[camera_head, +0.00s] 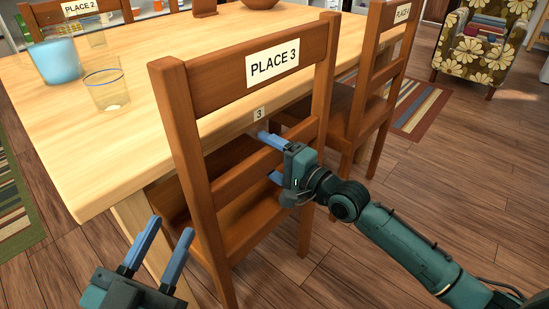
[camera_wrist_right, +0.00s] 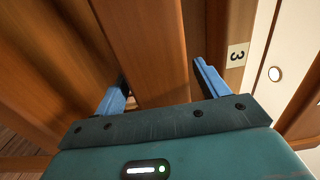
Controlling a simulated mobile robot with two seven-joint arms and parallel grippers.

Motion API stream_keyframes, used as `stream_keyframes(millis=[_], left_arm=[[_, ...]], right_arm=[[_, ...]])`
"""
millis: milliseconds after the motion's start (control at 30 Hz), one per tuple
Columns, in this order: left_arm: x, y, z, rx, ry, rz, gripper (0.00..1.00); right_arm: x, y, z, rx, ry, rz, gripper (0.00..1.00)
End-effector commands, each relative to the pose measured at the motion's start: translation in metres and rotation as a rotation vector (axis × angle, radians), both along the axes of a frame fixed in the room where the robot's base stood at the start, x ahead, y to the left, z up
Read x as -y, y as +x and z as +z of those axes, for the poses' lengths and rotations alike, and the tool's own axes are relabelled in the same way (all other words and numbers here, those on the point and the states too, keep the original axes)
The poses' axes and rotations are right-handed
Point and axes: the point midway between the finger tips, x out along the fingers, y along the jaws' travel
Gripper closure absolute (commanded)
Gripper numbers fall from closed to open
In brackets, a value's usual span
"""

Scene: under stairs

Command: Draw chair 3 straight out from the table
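Chair 3 (camera_head: 178,110) is a brown wooden chair with a "PLACE 3" label on its top rail. It stands upright at the light wood table (camera_head: 100,160), its back toward me and its seat partly under the tabletop. My right gripper (camera_head: 268,157) is at the chair's back, its blue fingers apart above and below a middle rail. In the right wrist view a wooden rail (camera_wrist_right: 150,50) lies between the fingers; I see no clear clamping. My left gripper (camera_head: 171,226) is open and empty, left of and nearer than the chair.
A second chair (camera_head: 375,75) stands close on the right of chair 3. A blue cup (camera_head: 55,62) and a clear glass (camera_head: 107,90) stand on the table. A floral armchair (camera_head: 483,50) and a striped rug (camera_head: 418,108) are at the back right. Bare floor lies at the right.

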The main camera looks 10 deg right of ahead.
Motion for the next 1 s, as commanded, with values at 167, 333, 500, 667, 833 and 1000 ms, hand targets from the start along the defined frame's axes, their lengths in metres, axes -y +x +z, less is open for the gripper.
stream_keyframes(millis=[167, 333, 500, 667, 833, 1000], left_arm=[[-0.0001, 0.0001, -0.0001, 0.000, 0.000, 0.000, 0.64], [-0.0002, 0.0002, -0.0002, 0.000, 0.000, 0.000, 0.64], [-0.0002, 0.0002, -0.0003, 0.000, 0.000, 0.001, 0.64], [-0.0001, 0.0002, -0.0004, -0.001, 0.000, 0.001, 0.64], [-0.0001, 0.0002, -0.0005, -0.001, 0.000, 0.000, 0.64], [0.0000, 0.0002, -0.0005, -0.001, 0.000, 0.001, 0.64]], right_arm=[[0.0003, -0.0002, 0.0000, 0.000, 0.000, 0.000, 0.42], [0.0003, -0.0002, 0.0000, 0.000, 0.000, 0.000, 0.56], [0.0004, -0.0002, 0.0000, 0.000, 0.000, 0.000, 0.70], [0.0004, -0.0002, 0.0000, 0.000, 0.000, 0.000, 0.83], [0.0004, -0.0002, -0.0001, 0.000, 0.000, 0.000, 0.97], [0.0004, -0.0002, -0.0001, 0.000, 0.000, 0.000, 1.00]])
